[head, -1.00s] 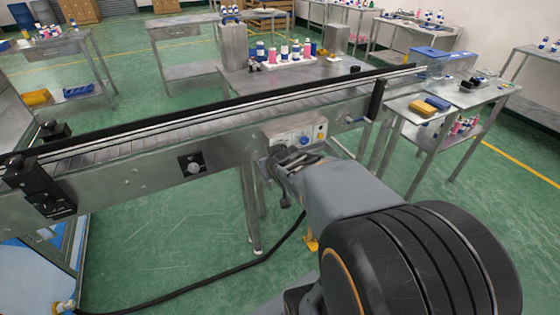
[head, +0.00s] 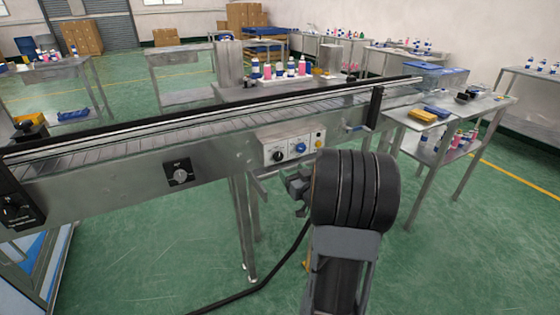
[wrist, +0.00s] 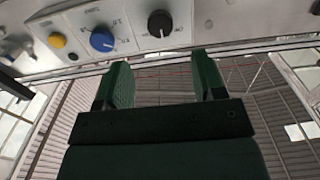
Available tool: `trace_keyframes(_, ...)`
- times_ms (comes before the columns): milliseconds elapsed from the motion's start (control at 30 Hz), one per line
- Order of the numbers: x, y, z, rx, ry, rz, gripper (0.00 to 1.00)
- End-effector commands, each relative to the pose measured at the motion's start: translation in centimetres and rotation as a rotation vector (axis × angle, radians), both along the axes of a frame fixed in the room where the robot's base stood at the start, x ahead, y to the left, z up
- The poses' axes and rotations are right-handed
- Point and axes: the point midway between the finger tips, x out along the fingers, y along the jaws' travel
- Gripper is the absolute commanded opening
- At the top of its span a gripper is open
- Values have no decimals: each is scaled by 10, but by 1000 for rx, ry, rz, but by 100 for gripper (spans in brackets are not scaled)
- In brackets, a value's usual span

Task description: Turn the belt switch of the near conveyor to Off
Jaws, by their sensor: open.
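The near conveyor (head: 120,165) runs across the head view. A pale control box on its side (head: 292,146) carries a black knob (head: 278,156), a blue knob (head: 300,148) and a yellow button (head: 318,144). In the wrist view the black knob (wrist: 160,23) is beyond the gap between my fingertips, with the blue knob (wrist: 102,39) and yellow button (wrist: 57,41) to its left. The labels are too blurred to read surely. My gripper (wrist: 162,75) is open and empty, apart from the knobs. In the head view it is below the box, partly hidden by my arm.
A separate plate with a round knob (head: 180,174) is on the conveyor side, left of the box. A side table (head: 450,120) with yellow and blue items stands at right. A black cable (head: 270,275) runs over the floor.

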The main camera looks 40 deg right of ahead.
Motion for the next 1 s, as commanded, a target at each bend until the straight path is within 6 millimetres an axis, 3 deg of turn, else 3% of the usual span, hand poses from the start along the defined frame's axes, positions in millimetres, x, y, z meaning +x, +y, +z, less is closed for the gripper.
trace_keyframes(200,43,-5,-1,0,0,2,63)
trace_keyframes(500,82,-11,0,0,1,-1,63)
trace_keyframes(1000,93,-12,0,0,1,-1,63)
